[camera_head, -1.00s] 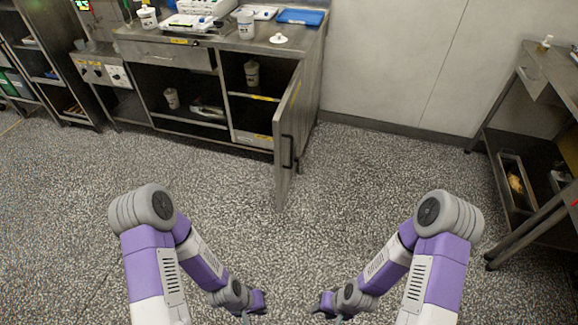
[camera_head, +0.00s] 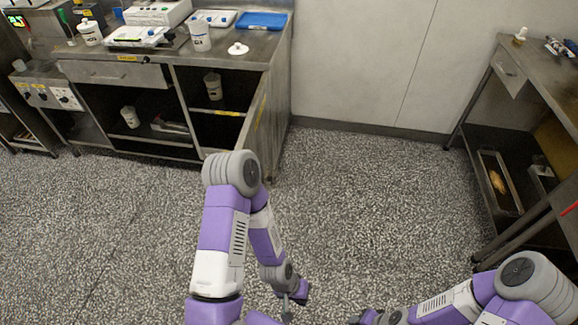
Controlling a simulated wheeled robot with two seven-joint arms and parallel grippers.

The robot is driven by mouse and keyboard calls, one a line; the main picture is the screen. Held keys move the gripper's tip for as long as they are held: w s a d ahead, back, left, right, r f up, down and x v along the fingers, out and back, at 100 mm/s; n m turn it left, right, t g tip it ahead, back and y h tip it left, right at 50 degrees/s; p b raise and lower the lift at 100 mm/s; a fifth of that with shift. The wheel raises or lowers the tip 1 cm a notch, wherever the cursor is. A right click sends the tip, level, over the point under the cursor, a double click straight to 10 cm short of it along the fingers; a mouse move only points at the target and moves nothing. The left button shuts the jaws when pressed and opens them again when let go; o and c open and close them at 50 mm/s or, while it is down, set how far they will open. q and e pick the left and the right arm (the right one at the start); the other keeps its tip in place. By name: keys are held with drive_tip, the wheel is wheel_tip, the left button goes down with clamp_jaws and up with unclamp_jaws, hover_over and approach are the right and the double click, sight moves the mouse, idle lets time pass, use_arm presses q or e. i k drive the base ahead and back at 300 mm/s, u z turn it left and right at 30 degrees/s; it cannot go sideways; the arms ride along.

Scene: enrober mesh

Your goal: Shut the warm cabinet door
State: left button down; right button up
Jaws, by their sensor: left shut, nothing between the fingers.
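The warm cabinet door (camera_head: 258,124) is a grey metal panel at the right end of the cabinet (camera_head: 118,73). It stands open, swung out toward me, and I see its inner face steeply from the side. My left arm covers its lower part, and its handle is hidden. My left gripper (camera_head: 287,311) is shut and empty, low over the floor, in front of the door and apart from it. My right gripper (camera_head: 356,319) is at the bottom edge, far from the door, and its fingers are not clear.
A blue tray (camera_head: 262,21) and a white lid (camera_head: 238,49) lie on top. A metal table (camera_head: 540,75) with a lower shelf stands at the right. The speckled floor between is clear.

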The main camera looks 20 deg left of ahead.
sight(255, 136)
drive_tip(key=u, duration=0.15)
drive_tip(key=i, duration=0.65)
drive_tip(key=u, duration=0.55)
